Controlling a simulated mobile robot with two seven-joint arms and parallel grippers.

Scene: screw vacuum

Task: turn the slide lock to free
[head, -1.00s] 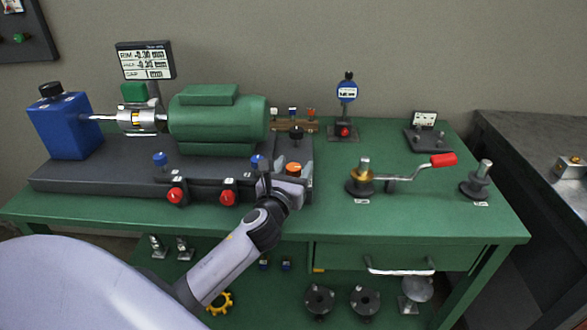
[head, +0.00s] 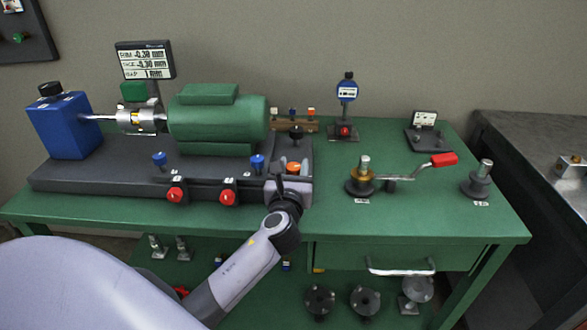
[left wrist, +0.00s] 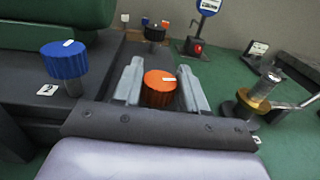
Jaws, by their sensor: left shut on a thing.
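The orange knob (head: 293,168), which I take to be the slide lock, stands at the right front end of the dark base plate. It also shows in the left wrist view (left wrist: 160,88) with a small white mark on top. My left gripper (head: 291,174) is shut on it, with one grey finger on each side. The fingers also show in the left wrist view (left wrist: 161,76). The knob's lower part and any lock label are hidden. My right gripper is not in view.
A blue knob (head: 257,163) stands just left of the orange knob, and red knobs (head: 227,198) line the plate's front. The green motor (head: 217,120) is behind. A crank (head: 410,172) and a post (head: 480,182) stand at right. Bench between is clear.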

